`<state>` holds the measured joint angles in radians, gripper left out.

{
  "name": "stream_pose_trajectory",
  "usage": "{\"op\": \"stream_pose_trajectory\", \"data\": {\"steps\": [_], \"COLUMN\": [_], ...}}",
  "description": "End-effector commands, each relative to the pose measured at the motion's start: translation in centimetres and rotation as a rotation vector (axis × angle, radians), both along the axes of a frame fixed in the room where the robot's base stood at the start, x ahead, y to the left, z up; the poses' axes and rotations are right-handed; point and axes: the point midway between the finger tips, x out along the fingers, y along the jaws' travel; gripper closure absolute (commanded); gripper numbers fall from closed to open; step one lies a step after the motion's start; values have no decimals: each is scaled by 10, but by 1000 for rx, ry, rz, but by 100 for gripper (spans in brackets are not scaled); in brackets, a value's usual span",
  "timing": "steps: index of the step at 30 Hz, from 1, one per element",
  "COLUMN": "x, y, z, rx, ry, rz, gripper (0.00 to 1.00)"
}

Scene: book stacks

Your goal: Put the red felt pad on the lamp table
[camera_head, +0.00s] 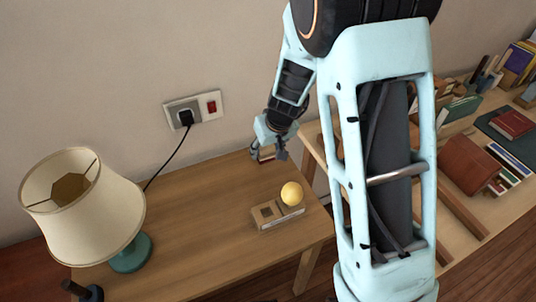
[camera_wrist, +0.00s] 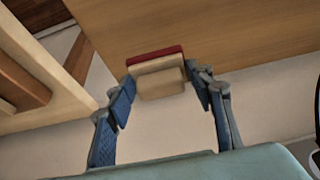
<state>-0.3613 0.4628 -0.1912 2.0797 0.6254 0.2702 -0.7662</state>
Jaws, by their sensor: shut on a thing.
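The red felt pad (camera_wrist: 155,54) shows in the wrist view as a red strip along a cream, wood-like block. My gripper (camera_wrist: 160,82) is shut on this block, with one blue finger at each side. In the head view my gripper (camera_head: 268,152) is at the back right of the lamp table (camera_head: 190,232), near the wall, and the pad (camera_head: 266,156) is partly hidden under it. The lamp table also fills the upper right of the wrist view (camera_wrist: 240,30). I cannot tell whether the pad touches the table.
A lamp (camera_head: 85,205) with a cream shade and teal base stands on the table's left. A yellow ball (camera_head: 292,193) sits on a wooden holder (camera_head: 268,216) near the right edge. Books crowd another table (camera_head: 455,215) at the right. The table's middle is clear.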

Motion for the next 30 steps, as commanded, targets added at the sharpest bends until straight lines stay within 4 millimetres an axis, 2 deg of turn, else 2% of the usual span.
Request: {"op": "stream_pose_trajectory", "data": {"steps": [1,3,11,17,29,30], "x": [7,13,24,25,26,25], "y": [-2,-4,-6,-7,-6,-6], "z": [-10,-16,-29,-60,-65,-63], "rx": [-1,0,0,1,0,1], "ry": [1,0,-1,0,-2,-2], "rz": [-2,-2,-1,-3,1,0], "gripper": [71,71,71,71,71,47]}}
